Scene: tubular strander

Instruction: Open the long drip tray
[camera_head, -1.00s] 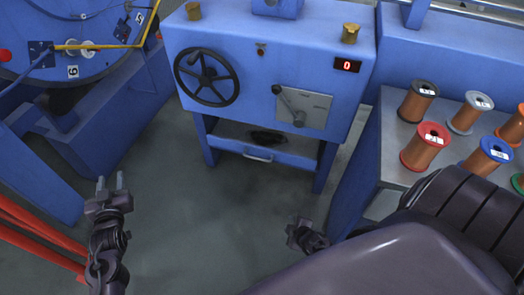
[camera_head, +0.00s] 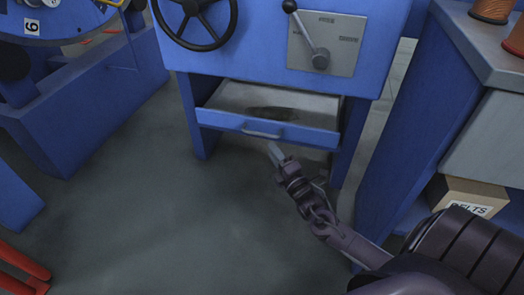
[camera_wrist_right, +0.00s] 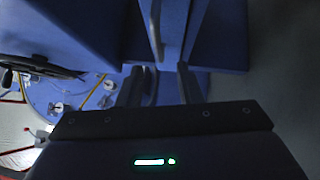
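The long drip tray (camera_head: 225,121) sits low between the legs of the blue machine. Its blue front carries a pale bar handle (camera_head: 262,134), and a dark stain shows on its grey floor. My right gripper (camera_head: 275,151) is just in front of and below the handle, apart from it as far as I can tell. In the right wrist view its two fingers (camera_wrist_right: 160,82) are spread with nothing between them. A pale bar, likely the handle (camera_wrist_right: 155,30), runs ahead of the gap between them. My left gripper is out of view.
Above the tray are a black handwheel (camera_head: 196,18) and a lever on a grey plate (camera_head: 328,50). At right stands a blue bench (camera_head: 420,120) with spools, and a cardboard box (camera_head: 468,196) below. The floor in front (camera_head: 170,210) is clear.

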